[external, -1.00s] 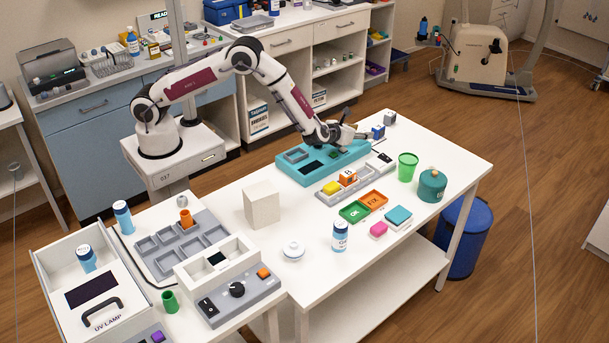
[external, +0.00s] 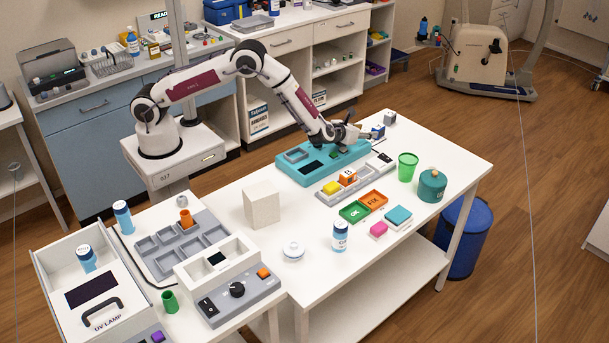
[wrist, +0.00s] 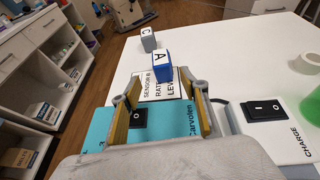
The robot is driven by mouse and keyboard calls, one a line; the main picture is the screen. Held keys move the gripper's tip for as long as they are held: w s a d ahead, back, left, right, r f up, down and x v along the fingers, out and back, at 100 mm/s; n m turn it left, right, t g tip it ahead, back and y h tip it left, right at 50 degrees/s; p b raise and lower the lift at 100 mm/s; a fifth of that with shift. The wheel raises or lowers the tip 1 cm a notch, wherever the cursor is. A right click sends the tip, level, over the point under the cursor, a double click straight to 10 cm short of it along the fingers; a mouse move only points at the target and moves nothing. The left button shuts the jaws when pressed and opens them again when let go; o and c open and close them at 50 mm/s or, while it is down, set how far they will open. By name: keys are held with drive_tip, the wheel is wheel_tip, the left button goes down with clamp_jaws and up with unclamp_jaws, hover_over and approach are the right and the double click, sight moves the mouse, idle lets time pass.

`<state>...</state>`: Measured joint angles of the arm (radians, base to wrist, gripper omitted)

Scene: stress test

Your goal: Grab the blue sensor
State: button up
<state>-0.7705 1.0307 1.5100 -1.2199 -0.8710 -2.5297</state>
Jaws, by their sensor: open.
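The blue sensor (external: 378,131) is a small blue cube near the far edge of the white table. In the wrist view the blue sensor (wrist: 161,68) shows a white top marked A and stands at the far end of a printed white label. My gripper (external: 354,130) is just left of it in the external view, low over the end of the teal device. In the wrist view my gripper (wrist: 163,100) has its two fingers apart with nothing held between them. The blue sensor is ahead of the fingertips, roughly in line with the gap.
A grey cube marked C (wrist: 148,40) stands just beyond the blue sensor. The teal device (external: 294,169) with a black switch (wrist: 138,118) lies below my gripper. Bare table (external: 440,150) lies right of the sensor.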

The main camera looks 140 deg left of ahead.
sight(374, 129)
drive_tip(key=shift+w+a+f, duration=0.1)
drive_tip(key=shift+a+f, duration=0.05)
drive_tip(key=shift+a, duration=0.6)
drive_tip(key=shift+a+f, duration=0.1)
drive_tip(key=shift+a, duration=0.6)
drive_tip(key=shift+x, duration=1.1)
drive_tip(key=c, duration=1.2)
